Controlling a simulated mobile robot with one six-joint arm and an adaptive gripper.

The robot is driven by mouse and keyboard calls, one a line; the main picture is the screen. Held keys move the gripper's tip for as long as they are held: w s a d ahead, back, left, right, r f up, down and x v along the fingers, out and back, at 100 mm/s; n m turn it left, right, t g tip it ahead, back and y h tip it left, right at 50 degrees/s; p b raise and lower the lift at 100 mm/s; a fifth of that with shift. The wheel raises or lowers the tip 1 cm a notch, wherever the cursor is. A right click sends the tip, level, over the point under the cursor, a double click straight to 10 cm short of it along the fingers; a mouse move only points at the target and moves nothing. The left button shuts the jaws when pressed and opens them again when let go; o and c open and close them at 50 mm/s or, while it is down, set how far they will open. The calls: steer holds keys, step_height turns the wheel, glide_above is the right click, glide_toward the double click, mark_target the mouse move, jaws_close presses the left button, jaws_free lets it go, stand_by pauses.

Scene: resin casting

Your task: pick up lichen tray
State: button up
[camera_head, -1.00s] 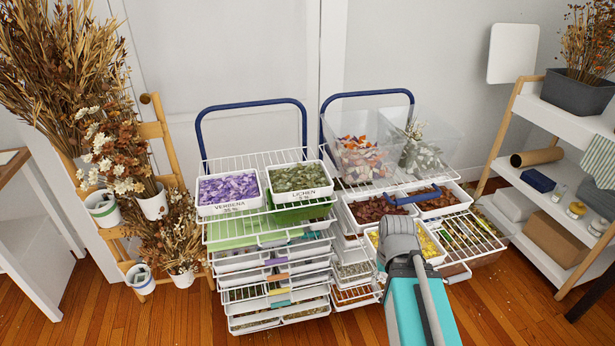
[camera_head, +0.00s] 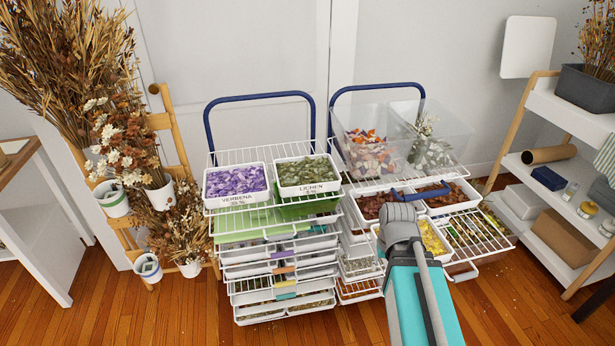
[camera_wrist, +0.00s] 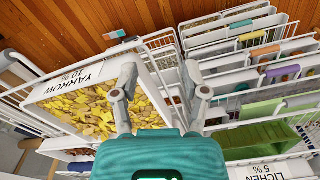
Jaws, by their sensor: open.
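The lichen tray (camera_head: 309,189) is a white tray filled with green bits. It rests on the top wire shelf of the left rack, right beside the verbena tray (camera_head: 238,197). Its "LICHEN 5 %" label faces front. In the wrist view only a labelled part of the lichen tray (camera_wrist: 268,170) shows at the bottom right edge. My gripper (camera_wrist: 166,88) is open, its two fingers apart over the yellow-filled yarrow tray (camera_wrist: 60,88), with nothing visibly held. In the head view its fingertips are hidden behind my wrist, in front of the right rack, to the right of the lichen tray.
Two clear bins (camera_head: 369,140) and brown-filled trays stand on the right rack, with a blue bar (camera_head: 420,196) across them. A pulled-out wire shelf (camera_head: 478,232) juts forward. Dried flowers stand at left, a white shelf unit (camera_head: 560,190) at right. Floor in front is open.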

steer(key=w+a+r+n+y, duration=0.3)
steer(key=w+r+n+y, duration=0.1)
steer(key=w, duration=0.3)
steer(key=w+a+r+n+y+p, duration=0.1)
steer(key=w+a+r+n+y, duration=0.3)
steer(key=w+n, duration=0.3)
steer(key=w+a+r+n+t+y, duration=0.1)
steer(key=w+a+r+n+y, duration=0.3)
steer(key=w, duration=0.5)
steer(key=shift+w+r+n+y, duration=0.2)
steer(key=shift+n+y, duration=0.2)
steer(key=shift+n, duration=0.5)
steer(key=shift+a+f, duration=0.1)
steer(key=shift+a, duration=0.1)
steer(key=b+x, duration=0.3)
steer(key=x, duration=0.4)
steer(key=shift+f, duration=0.15)
steer(key=shift+w+a+f, duration=0.1)
steer(key=shift+a+f, duration=0.05)
steer(key=shift+a, duration=0.45)
